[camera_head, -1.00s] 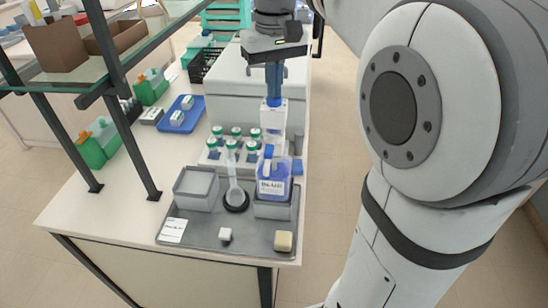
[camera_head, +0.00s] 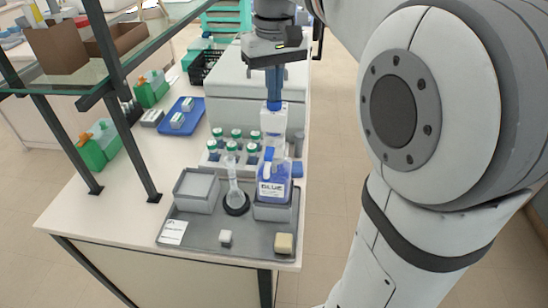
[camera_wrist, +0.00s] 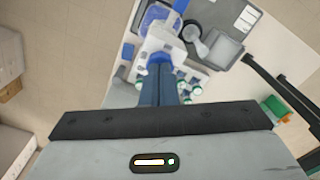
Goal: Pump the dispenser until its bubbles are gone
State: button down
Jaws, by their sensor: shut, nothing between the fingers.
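The dispenser (camera_head: 273,120) is a white upright unit with a clearer lower part, standing above a bottle of blue liquid labelled BLUE (camera_head: 272,188). My gripper (camera_head: 274,104) points straight down with its blue fingers together and empty. Its tips are at the top of the dispenser and appear to touch it. In the wrist view the fingers (camera_wrist: 159,72) reach to the white dispenser top (camera_wrist: 160,45). A clear flask (camera_head: 233,182) stands in a black ring just left of the bottle. Bubbles are too small to make out.
A grey tray (camera_head: 200,238) holds the bottle's grey stand, an open grey box (camera_head: 196,190), a white cube and a beige block. Several green-capped bottles (camera_head: 232,147) stand behind. A glass shelf on dark posts (camera_head: 134,150) is at the left. A large white box is behind the gripper.

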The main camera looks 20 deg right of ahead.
jog(key=shift+r+p, duration=2.2)
jog(key=shift+r, duration=0.25)
notch_tip(320, 180, up, 5)
jog(key=p, duration=0.4)
jog(key=s+f+m+t+b, duration=0.1)
jog(key=s+f+t+b, duration=0.2)
jog(key=s+f, duration=1.3)
notch_tip(320, 180, down, 4)
jog(key=shift+s+f+b, duration=0.15)
jog(key=shift+b, duration=0.4)
jog(key=c, duration=2.2)
grip_release()
